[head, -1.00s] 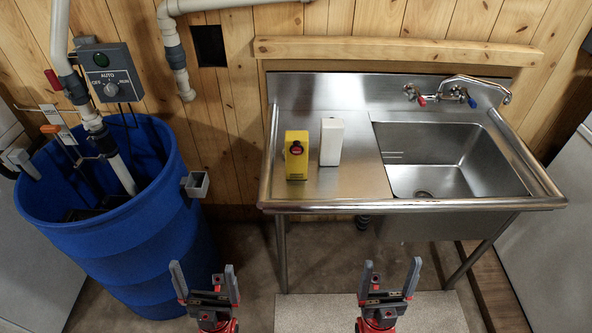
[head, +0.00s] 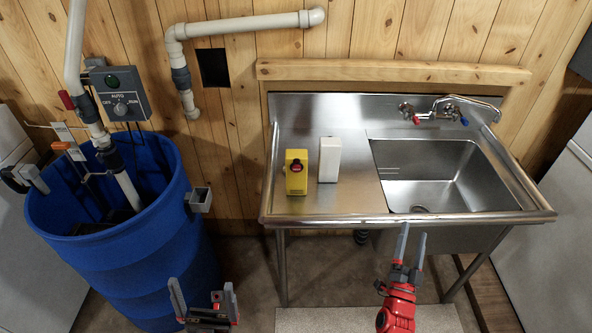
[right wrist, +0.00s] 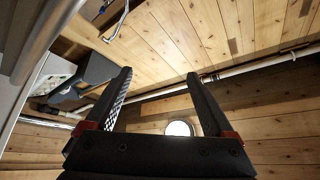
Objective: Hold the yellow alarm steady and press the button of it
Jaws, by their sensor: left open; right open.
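The yellow alarm (head: 296,178) stands upright on the left, flat part of the steel sink counter (head: 345,199). A red button with a dark surround (head: 296,166) is on its front, near the top. My left gripper (head: 203,296) is open and empty, low in front of the counter and left of the alarm, beside the blue barrel. My right gripper (head: 410,245) is open and empty, pointing up just in front of the counter's front edge, right of the alarm. In the right wrist view its open fingers (right wrist: 158,100) have nothing between them, and the alarm is not seen there.
A white box (head: 329,160) stands close to the alarm's right. The sink basin (head: 445,175) and faucet (head: 440,108) are further right. A blue barrel (head: 115,260) with pipes and a grey control box (head: 118,93) is at left. The counter left of the alarm is mostly clear.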

